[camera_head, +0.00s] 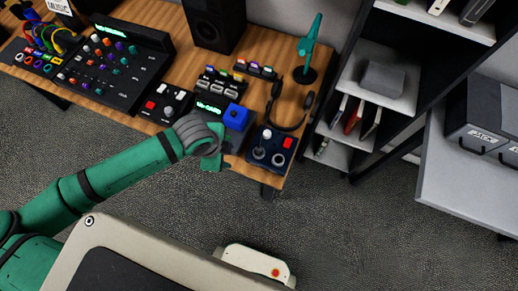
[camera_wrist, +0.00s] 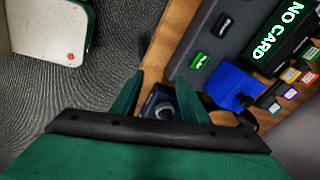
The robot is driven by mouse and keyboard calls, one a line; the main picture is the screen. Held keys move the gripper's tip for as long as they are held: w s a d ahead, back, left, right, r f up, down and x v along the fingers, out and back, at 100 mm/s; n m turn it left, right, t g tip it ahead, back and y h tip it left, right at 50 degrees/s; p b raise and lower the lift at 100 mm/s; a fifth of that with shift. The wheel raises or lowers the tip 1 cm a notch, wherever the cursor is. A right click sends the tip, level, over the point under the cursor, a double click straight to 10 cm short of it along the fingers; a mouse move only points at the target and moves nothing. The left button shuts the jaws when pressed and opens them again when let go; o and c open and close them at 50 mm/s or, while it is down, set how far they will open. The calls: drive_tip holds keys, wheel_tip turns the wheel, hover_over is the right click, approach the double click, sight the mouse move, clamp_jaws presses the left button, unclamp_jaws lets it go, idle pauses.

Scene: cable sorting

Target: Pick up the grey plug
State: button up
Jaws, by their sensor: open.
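I cannot make out a grey plug for certain in either view. My gripper (camera_head: 212,160) hangs over the front edge of the wooden desk, and its own wrist covers part of the desk there. In the wrist view my gripper (camera_wrist: 158,82) has its two green fingers apart. A dark blue box with a round knob (camera_wrist: 162,104) shows between and beyond the fingers, with nothing visibly held. A blue block (camera_wrist: 232,86) lies to the right of the fingers, on or against a grey device with a "NO CARD" screen (camera_wrist: 288,30).
The desk (camera_head: 185,73) carries a mixer (camera_head: 120,65), colored cables (camera_head: 45,38), a speaker (camera_head: 215,22), headphones (camera_head: 290,118) and a joystick box (camera_head: 270,148). A shelf (camera_head: 375,75) stands at the right. The carpet (camera_head: 340,225) in front is mostly clear.

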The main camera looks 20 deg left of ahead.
drive_tip(key=w+d+r+m+g, duration=0.1)
drive_tip(key=w+d+r+m, duration=0.2)
drive_tip(key=w+r, duration=0.15)
drive_tip(key=m+g+y, duration=0.1)
drive_tip(key=m+g, duration=0.1)
drive_tip(key=m, duration=0.1)
approach(259, 148)
wheel_tip(259, 148, down, 3)
drive_tip(key=shift+w+r, duration=0.1)
drive_tip(key=shift+w, duration=0.05)
drive_tip(key=f, duration=0.4)
drive_tip(key=shift+s+f, duration=0.25)
drive_tip(key=shift+f, duration=0.4)
drive_tip(key=shift+s+a, duration=0.1)
drive_tip(key=shift+c, duration=0.3)
clamp_jaws()
